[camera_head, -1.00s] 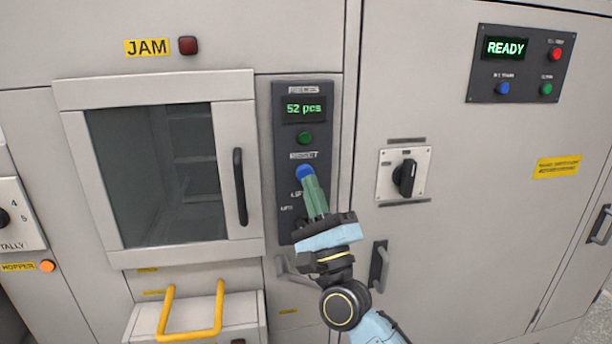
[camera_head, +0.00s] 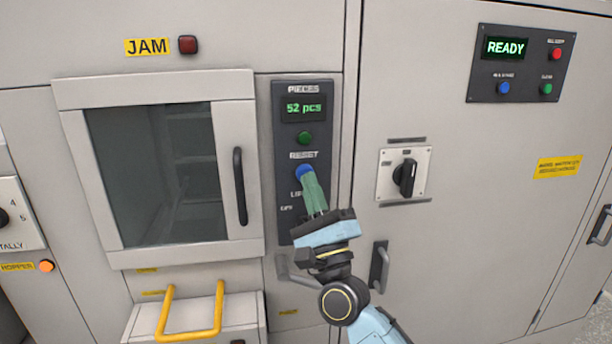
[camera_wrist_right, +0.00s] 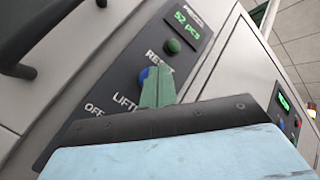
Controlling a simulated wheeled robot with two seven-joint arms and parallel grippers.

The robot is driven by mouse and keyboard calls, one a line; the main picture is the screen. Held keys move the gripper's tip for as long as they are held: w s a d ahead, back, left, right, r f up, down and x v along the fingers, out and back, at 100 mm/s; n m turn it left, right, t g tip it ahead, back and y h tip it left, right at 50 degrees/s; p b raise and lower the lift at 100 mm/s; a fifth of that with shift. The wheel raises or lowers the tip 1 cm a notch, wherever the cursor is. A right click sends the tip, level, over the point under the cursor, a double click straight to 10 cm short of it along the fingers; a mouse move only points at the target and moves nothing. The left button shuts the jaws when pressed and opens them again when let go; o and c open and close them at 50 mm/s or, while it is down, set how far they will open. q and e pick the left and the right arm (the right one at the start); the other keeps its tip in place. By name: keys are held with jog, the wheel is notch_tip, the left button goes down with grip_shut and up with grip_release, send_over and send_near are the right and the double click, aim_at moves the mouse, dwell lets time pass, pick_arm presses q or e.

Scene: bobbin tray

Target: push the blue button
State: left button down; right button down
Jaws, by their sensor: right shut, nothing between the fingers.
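The blue button (camera_head: 304,171) is on the dark vertical panel, below the green button and the RESET label. It also shows in the right wrist view (camera_wrist_right: 144,74), partly hidden behind my green fingers. My right gripper (camera_head: 309,180) is shut and empty, with its fingertips at the lower edge of the blue button. I cannot tell whether they touch it or whether it is pressed in. A second, smaller blue button (camera_head: 503,88) is on the READY panel at the upper right. My left gripper is out of view.
A green button (camera_head: 305,138) and a "52 pcs" display (camera_head: 303,108) are above. A door handle (camera_head: 240,187) stands out at the left. A rotary switch (camera_head: 405,177) is at the right. A yellow drawer handle (camera_head: 192,334) is at the lower left.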

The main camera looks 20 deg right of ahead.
jog(key=shift+w+d, duration=0.15)
jog(key=shift+w, duration=0.3)
dwell(0.5)
jog(key=shift+s, duration=0.1)
jog(key=shift+s+a, duration=0.25)
jog(key=shift+s, duration=0.55)
jog(key=s, duration=0.2)
jog(key=s+a+p, duration=0.1)
jog(key=s, duration=0.1)
jog(key=shift+s+a, duration=0.15)
jog(key=shift+s, duration=0.25)
dwell(0.6)
